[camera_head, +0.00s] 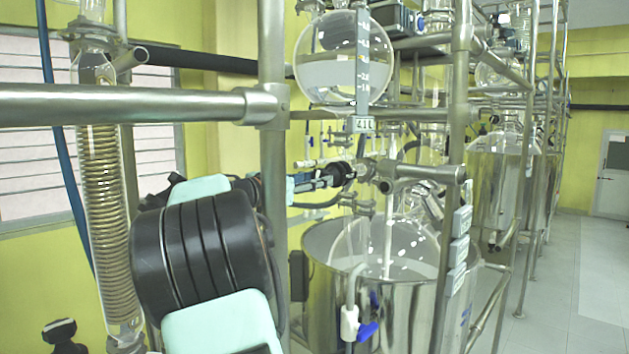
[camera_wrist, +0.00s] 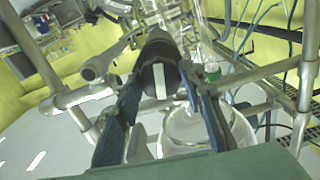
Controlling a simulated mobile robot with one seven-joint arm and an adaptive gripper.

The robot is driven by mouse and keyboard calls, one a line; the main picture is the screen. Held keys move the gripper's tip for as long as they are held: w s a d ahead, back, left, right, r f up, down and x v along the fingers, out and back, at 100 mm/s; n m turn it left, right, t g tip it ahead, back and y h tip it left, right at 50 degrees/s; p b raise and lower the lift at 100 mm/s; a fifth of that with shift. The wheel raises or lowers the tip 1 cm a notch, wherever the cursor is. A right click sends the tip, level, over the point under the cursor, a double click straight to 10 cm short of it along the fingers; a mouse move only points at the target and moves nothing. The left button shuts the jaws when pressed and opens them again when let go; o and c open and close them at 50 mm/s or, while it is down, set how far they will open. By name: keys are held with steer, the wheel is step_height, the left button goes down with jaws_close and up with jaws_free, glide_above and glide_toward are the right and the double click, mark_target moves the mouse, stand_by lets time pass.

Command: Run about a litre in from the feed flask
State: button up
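The round glass feed flask (camera_head: 345,50) hangs at the top of the head view, about half full of clear liquid. A graduated strip (camera_head: 363,60) runs down its front; its figures are too small to read surely. Below, a glass reactor vessel (camera_head: 410,245) sits in a steel bath (camera_head: 390,310); its liquid level is unclear. My gripper (camera_head: 350,173) is under the feed flask at a dark valve part. In the wrist view, my gripper's (camera_wrist: 161,78) two blue fingers lie against both sides of a black knob (camera_wrist: 159,52) with a pale upright stripe. Finger contact is partly hidden.
A steel post (camera_head: 272,200) and crossbar (camera_head: 120,104) stand close to my arm. A coiled glass condenser (camera_head: 105,200) is at the left. A blue-handled valve (camera_head: 366,330) is low before the bath. Open floor (camera_head: 575,290) lies at the right.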

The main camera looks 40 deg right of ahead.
steer(key=c, duration=0.4)
steer(key=shift+n+b, duration=2.9)
steer(key=shift+n, duration=2.5)
steer(key=o, duration=1.2)
